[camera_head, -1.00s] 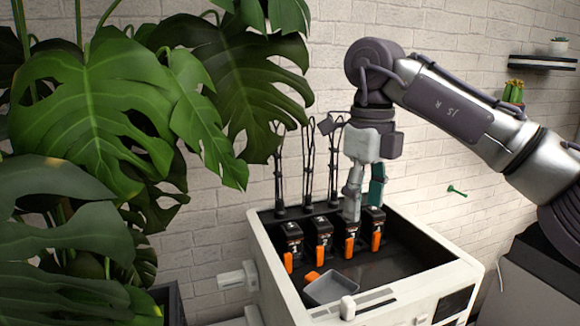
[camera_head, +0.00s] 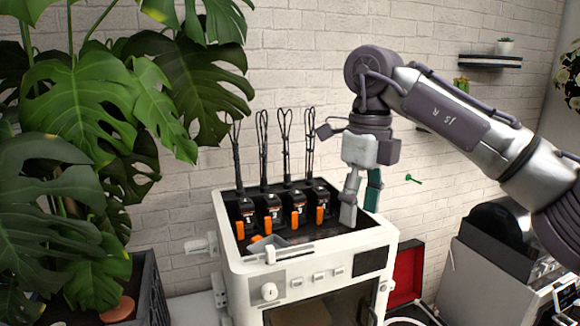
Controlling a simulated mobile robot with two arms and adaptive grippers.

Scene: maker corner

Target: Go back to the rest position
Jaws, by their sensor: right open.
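My right gripper (camera_head: 359,208) points down at the end of my right arm, which comes in from the right. Its two fingers, one pale grey and one teal, are apart with nothing seen between them. It shows at the right rear part of the white open-topped machine (camera_head: 345,245), to the right of the row of orange-and-black units. I cannot tell the exact height of the fingertips over it. My left gripper is not in view.
Several black units with orange levers (camera_head: 296,207) and upright looped wires stand in the machine. A grey scoop-like tray (camera_head: 280,250) lies at its front. A large plant (camera_head: 80,120) fills the left. A red case (camera_head: 407,275) and a silver-and-black appliance (camera_head: 490,262) stand at right.

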